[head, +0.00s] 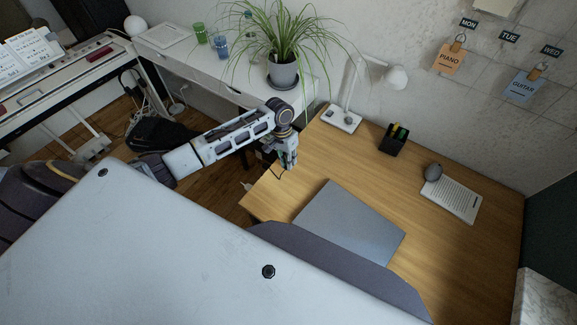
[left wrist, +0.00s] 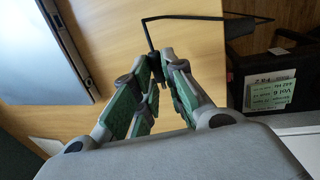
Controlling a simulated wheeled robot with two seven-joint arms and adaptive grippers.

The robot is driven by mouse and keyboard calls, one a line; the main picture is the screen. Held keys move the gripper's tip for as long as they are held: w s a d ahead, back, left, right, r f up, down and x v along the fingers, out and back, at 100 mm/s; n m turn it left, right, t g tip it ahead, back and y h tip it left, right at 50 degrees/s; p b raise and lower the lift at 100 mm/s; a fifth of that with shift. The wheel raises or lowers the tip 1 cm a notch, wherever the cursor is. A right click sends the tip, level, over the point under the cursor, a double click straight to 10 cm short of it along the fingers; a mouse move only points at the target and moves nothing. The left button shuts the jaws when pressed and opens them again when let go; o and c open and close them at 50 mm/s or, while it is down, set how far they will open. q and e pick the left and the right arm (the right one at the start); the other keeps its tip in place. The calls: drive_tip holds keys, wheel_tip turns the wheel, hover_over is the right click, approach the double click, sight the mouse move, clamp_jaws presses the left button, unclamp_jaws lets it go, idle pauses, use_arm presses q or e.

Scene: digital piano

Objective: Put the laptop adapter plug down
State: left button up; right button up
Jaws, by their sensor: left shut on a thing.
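My left gripper (head: 289,163) is over the left edge of the wooden desk, near its far left corner. In the left wrist view its green-padded fingers (left wrist: 155,85) are closed together. The laptop adapter plug (left wrist: 151,48) is a small dark piece at the fingertips, mostly hidden by them, with a black cable (left wrist: 205,17) running off to the right. In the head view only a bit of dark cable shows below the gripper. A closed grey laptop (head: 350,222) lies on the desk, right of the gripper. My right gripper is not in view.
A potted plant (head: 283,75) is on the white table behind. Bare desk lies between laptop and lamp.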

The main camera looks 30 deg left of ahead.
sight(289, 172)
use_arm(q)
drive_tip(key=shift+f, duration=0.1)
drive_tip(key=shift+f, duration=1.8)
drive_tip(key=shift+f, duration=0.35)
drive_tip(key=o, duration=0.7)
wheel_tip(289, 172, up, 13)
drive_tip(key=a, duration=0.2)
drive_tip(key=shift+w+f, duration=0.2)
drive_tip(key=shift+w, duration=0.15)
drive_tip(key=shift+s+a, duration=0.1)
